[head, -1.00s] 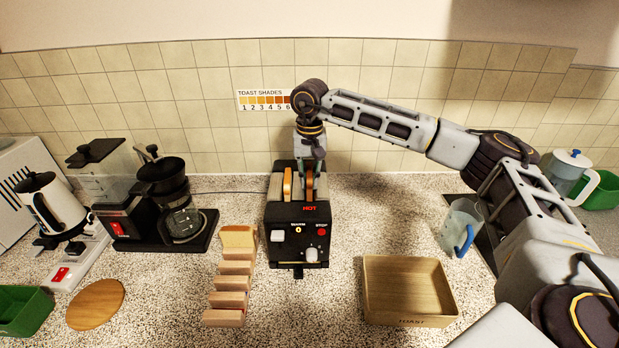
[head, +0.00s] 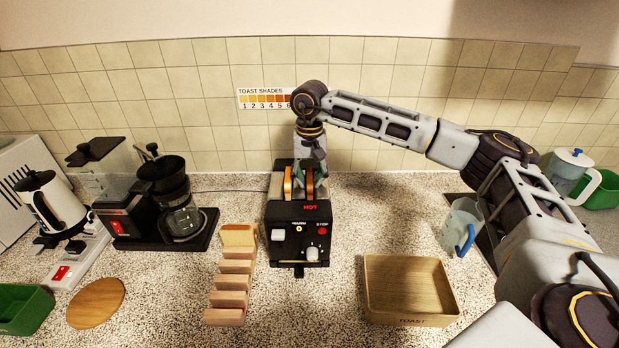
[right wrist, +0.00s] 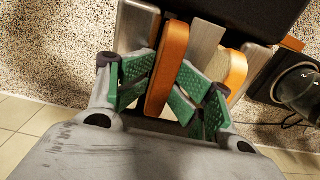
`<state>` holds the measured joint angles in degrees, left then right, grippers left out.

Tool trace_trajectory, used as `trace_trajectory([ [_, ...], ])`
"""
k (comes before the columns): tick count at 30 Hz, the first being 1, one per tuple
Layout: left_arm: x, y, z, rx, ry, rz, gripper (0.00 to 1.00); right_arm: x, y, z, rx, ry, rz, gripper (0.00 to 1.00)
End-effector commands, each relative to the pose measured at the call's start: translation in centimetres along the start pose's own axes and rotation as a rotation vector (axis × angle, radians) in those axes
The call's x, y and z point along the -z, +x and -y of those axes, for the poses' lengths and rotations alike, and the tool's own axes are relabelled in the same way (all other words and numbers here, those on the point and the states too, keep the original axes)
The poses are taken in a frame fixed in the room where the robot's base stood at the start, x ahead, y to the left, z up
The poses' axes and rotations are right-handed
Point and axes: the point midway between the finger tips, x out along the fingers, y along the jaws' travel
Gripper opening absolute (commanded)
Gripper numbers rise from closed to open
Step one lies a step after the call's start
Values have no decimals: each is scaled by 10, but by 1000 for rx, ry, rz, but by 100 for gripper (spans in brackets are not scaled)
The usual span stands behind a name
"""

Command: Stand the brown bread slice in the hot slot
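The black and silver toaster (head: 285,248) stands mid-counter with a red HOT label (head: 310,208) at the front of its right slot. The brown bread slice (head: 309,184) stands upright in that right slot; its edge shows in the right wrist view (right wrist: 166,72). My right gripper (head: 312,172) is above this slot. Its green-padded fingers (right wrist: 165,85) are spread on both sides of the slice, and I see small gaps beside it. Another slice (head: 288,185) stands in the left slot; it also shows in the right wrist view (right wrist: 237,76). The slices' lower parts are hidden. My left gripper is out of view.
A wooden rack (head: 229,299) with a slice (head: 238,236) at its far end is left of the toaster. A wooden TOAST tray (head: 410,321) is front right. A coffee maker (head: 130,222) stands left, a clear jug (head: 461,228) right near my arm. The tiled wall is behind.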

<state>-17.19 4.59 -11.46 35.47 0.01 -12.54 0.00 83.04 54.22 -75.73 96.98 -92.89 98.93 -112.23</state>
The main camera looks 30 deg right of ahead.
Motion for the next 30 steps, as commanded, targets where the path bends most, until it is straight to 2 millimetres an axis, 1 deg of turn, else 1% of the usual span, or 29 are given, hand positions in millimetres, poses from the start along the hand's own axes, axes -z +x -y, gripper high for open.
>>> trace_trajectory([
  [1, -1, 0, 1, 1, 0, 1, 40, -2, 4, -1, -6, -2, 8, 40],
  [2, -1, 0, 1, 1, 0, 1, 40, -2, 3, -1, -6, -2, 8, 40],
  [8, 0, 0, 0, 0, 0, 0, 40, -1, -9, 0, -4, -1, 4, 40],
  [14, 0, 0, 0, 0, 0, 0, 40, 0, -34, 0, 0, -1, -1, 40],
  [24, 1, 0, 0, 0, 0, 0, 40, 0, -86, 1, 1, 0, -2, 40],
  [30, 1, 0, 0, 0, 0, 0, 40, 0, -109, 1, 0, -1, 0, 40],
])
